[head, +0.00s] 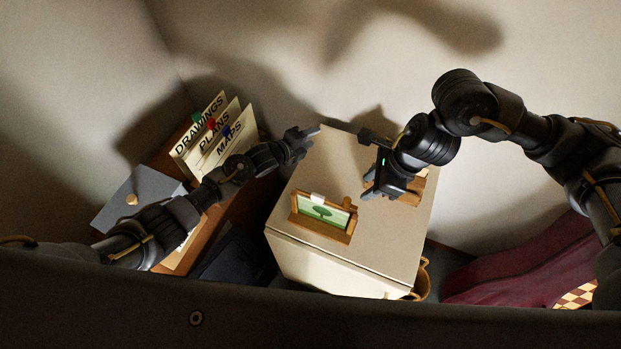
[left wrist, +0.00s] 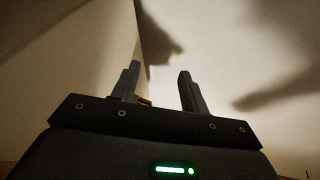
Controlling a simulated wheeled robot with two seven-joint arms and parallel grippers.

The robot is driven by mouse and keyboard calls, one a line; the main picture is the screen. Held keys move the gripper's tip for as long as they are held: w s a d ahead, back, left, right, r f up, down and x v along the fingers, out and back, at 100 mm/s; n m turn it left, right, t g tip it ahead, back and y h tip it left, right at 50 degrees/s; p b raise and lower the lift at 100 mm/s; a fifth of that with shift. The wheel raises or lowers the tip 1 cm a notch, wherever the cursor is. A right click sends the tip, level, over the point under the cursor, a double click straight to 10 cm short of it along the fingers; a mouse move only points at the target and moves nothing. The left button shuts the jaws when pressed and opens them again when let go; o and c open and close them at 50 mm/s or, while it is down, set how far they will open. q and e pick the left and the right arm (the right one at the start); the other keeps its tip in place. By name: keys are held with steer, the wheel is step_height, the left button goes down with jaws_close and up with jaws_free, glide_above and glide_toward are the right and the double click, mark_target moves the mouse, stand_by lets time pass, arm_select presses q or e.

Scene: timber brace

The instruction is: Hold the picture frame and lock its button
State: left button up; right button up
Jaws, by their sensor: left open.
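The picture frame (head: 322,213) stands on the pale cabinet top (head: 340,172), near its front left. It has a wooden border, a green picture with a tree, a white piece (head: 317,198) on its upper edge and a round wooden knob (head: 348,203) at its right end. Which of these is the button I cannot tell. My left gripper (head: 314,131) is open and empty by the cabinet's back left edge, apart from the frame; its spread fingers show in the left wrist view (left wrist: 160,88). My right gripper (head: 367,184) looks open, above the cabinet, right of and behind the frame.
A wooden item (head: 412,188) sits on the cabinet, partly hidden by my right gripper. Left are upright folders (head: 213,135) labelled DRAWINGS, PLANS and MAPS, and a grey box (head: 137,197) with a knob. Maroon cloth (head: 520,265) lies at right. The cabinet's left middle is clear.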

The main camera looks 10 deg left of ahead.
arm_select(q)
steer(key=s+d+r+m+g+h, duration=0.3)
steer(key=d+r+m, duration=0.4)
steer(key=d+m, duration=0.15)
step_height(320, 180, up, 2)
steer(key=m+g+y, duration=0.7)
steer(key=m+g, duration=0.2)
steer(key=m, duration=1.3)
glide_above(325, 204)
steer(key=a, duration=0.4)
steer(key=shift+w, duration=0.45)
steer(key=x, duration=1)
steer(key=shift+a+f, duration=0.1)
steer(key=shift+f, duration=0.3)
jaws_close()
